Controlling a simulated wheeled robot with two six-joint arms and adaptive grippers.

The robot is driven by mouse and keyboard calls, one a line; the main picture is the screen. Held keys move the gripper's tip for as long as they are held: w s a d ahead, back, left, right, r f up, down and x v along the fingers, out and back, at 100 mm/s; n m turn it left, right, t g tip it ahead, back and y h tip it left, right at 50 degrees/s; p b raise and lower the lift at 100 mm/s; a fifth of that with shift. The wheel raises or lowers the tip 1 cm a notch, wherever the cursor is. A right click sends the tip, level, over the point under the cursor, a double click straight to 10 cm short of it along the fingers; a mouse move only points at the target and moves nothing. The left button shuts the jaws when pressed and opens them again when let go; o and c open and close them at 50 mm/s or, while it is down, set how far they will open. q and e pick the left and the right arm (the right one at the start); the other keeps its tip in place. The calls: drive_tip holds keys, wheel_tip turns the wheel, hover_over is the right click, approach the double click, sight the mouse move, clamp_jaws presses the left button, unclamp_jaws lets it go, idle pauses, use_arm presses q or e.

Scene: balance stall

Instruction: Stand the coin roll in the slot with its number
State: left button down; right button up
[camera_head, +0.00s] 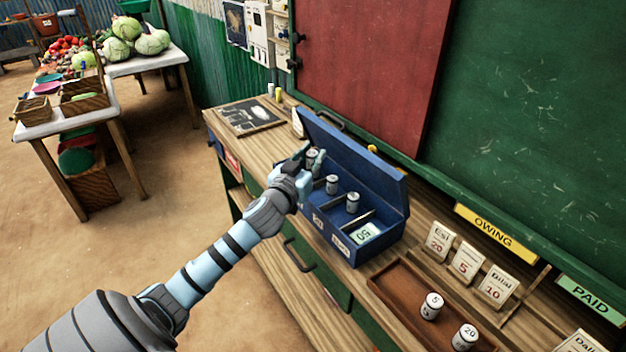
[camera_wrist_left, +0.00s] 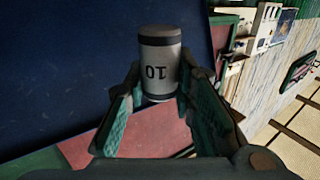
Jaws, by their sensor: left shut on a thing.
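My left gripper (camera_head: 313,158) is shut on a coin roll (camera_wrist_left: 160,62), a pale cylinder with dark ends. In the left wrist view its number reads 10, upside down. It also shows in the head view (camera_head: 312,157), over the far left end of the open blue cash box (camera_head: 378,257). I cannot tell whether it touches the box floor. Two more rolls stand in the box, one (camera_head: 332,184) near the gripper and one (camera_head: 353,202) further right. Number labels are on the box front, some hidden by my arm. My right gripper is not in view.
A wooden tray (camera_head: 392,292) at the front right holds a 5 roll (camera_head: 432,306) and a 20 roll (camera_head: 465,337). The box's raised lid (camera_head: 350,160) stands behind the slots.

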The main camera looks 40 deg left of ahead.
use_arm(q)
wheel_tip(320, 180, down, 4)
drive_tip(key=shift+d+f+b, duration=0.1)
drive_tip(key=shift+f+b, duration=0.1)
drive_tip(key=shift+b, duration=0.55)
drive_tip(key=shift+f+b, duration=0.55)
drive_tip(key=c, duration=1.4)
unclamp_jaws()
drive_tip(key=shift+o, duration=0.2)
drive_tip(key=shift+r, duration=0.1)
